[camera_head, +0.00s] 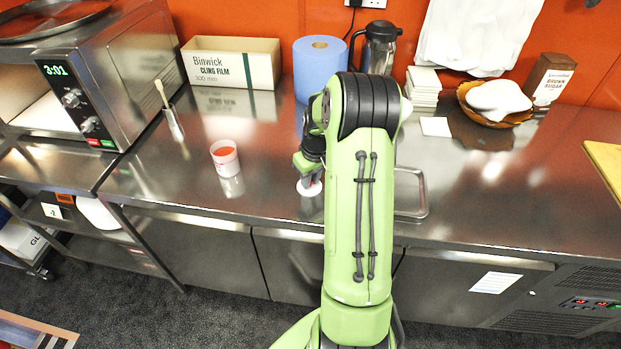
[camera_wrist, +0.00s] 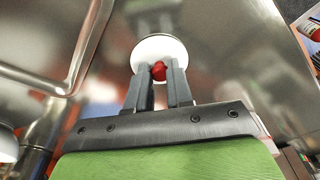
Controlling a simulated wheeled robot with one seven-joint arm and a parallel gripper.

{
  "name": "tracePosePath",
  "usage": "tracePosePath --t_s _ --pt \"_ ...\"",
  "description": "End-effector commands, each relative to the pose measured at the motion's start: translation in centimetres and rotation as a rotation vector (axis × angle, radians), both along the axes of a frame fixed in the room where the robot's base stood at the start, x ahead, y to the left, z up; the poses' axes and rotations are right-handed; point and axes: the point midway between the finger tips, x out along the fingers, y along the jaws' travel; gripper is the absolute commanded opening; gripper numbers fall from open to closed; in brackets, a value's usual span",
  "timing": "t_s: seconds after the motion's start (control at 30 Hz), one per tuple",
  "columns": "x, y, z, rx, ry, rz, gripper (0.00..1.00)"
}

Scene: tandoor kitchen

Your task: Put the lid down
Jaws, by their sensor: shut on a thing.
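The lid (camera_wrist: 158,47) is a white disc with a red knob (camera_wrist: 158,71). In the wrist view my gripper (camera_wrist: 161,78) is shut on the red knob, with the disc beyond the fingertips. In the head view the lid (camera_head: 309,188) is a small white disc under my gripper (camera_head: 311,177), near the front of the steel counter. I cannot tell whether the disc touches the counter. My arm hides part of the counter to the right of it.
A white tub with red contents (camera_head: 225,158) stands open on the counter (camera_head: 262,185), left of my gripper. A brush (camera_head: 170,112) stands further left. A bent metal handle (camera_head: 424,190) is right of my arm. Behind are a cling film box (camera_head: 232,63) and a blue roll (camera_head: 319,68).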

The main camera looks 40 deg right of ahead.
Motion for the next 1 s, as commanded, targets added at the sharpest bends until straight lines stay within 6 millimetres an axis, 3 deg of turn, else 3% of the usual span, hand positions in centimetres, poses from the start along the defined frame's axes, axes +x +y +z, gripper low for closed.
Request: tracePosePath --t_s 0.17,0.2,0.33,0.67,0.77,1.0 --pt "0.0 0.0 -0.4 0.0 0.0 0.0 0.0" --pt "0.0 0.0 -0.3 0.0 0.0 0.0 0.27" --pt "0.0 0.0 -0.3 0.0 0.0 0.0 0.46" --pt "0.0 0.0 0.4 0.0 -0.001 0.0 0.46" --pt "-0.2 -0.1 2.2 -0.003 -0.004 -0.001 0.46" --pt "-1.2 -0.1 8.8 -0.004 -0.004 -0.002 0.46"
